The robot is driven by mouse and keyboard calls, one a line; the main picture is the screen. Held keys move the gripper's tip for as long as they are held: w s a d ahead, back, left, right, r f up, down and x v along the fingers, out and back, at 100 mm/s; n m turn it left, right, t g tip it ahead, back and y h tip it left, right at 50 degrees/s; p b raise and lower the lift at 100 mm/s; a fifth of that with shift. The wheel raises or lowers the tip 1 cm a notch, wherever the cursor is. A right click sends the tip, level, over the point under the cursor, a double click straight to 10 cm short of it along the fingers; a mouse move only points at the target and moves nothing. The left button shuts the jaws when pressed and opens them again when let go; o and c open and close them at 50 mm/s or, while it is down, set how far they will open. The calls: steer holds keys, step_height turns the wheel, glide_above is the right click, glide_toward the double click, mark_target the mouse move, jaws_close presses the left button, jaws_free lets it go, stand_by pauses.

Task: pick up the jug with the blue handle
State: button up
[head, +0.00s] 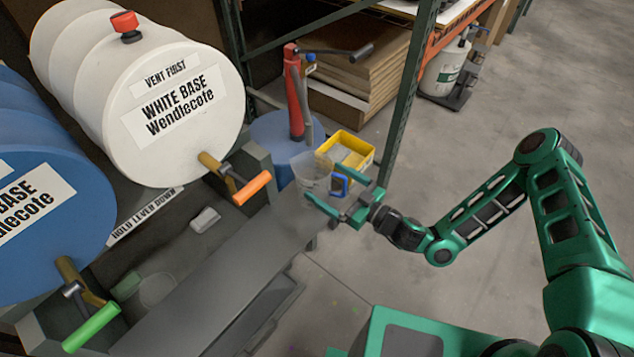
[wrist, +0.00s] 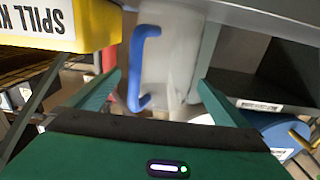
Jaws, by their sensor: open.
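The jug (head: 311,172) is clear and translucent, with a blue handle (head: 340,185) on its right side. It stands beside a yellow bin, near the end of the grey bench. My gripper (head: 334,187) is open, its two green fingers reaching to either side of the blue handle. In the wrist view the jug (wrist: 178,62) and its blue handle (wrist: 136,70) show between the open fingers (wrist: 160,82). I cannot tell whether a finger touches the jug.
The yellow bin (head: 361,147), lettered SPILL in the wrist view (wrist: 45,22), is close to my fingers. A red pump (head: 294,95) on a blue drum (head: 273,135) stands behind. Floor at right is clear.

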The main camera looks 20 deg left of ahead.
mark_target(300, 163)
steer(key=shift+r+x, duration=0.15)
steer(key=shift+x, duration=1.15)
steer(key=shift+r+x, duration=0.15)
steer(key=shift+x, duration=1.1)
steer(key=shift+s+a, duration=0.1)
steer(key=shift+s, duration=0.05)
steer(key=c, duration=0.9)
steer(key=shift+r, duration=0.45)
steer(key=r+v, duration=0.3)
steer(key=v, duration=1.4)
steer(key=w+d+r+m+t+h, duration=0.1)
steer(key=w+d+m+t+h, duration=0.1)
steer(key=w+d, duration=0.4)
steer(key=w+d+r+m+t+h, duration=0.2)
steer(key=w+d, duration=0.4)
steer(key=d, duration=0.9)
steer(key=w+d+r+m+t+h, duration=0.2)
steer(key=w+d+t, duration=0.3)
steer(key=d, duration=0.5)
steer(key=shift+w+d+m+h, duration=0.15)
steer(key=shift+w+m+h, duration=0.25)
steer(key=shift+w+h, duration=0.1)
steer(key=shift+w+d+m+h, duration=0.15)
steer(key=shift+w+m+h, duration=0.25)
steer(key=shift+w, duration=0.1)
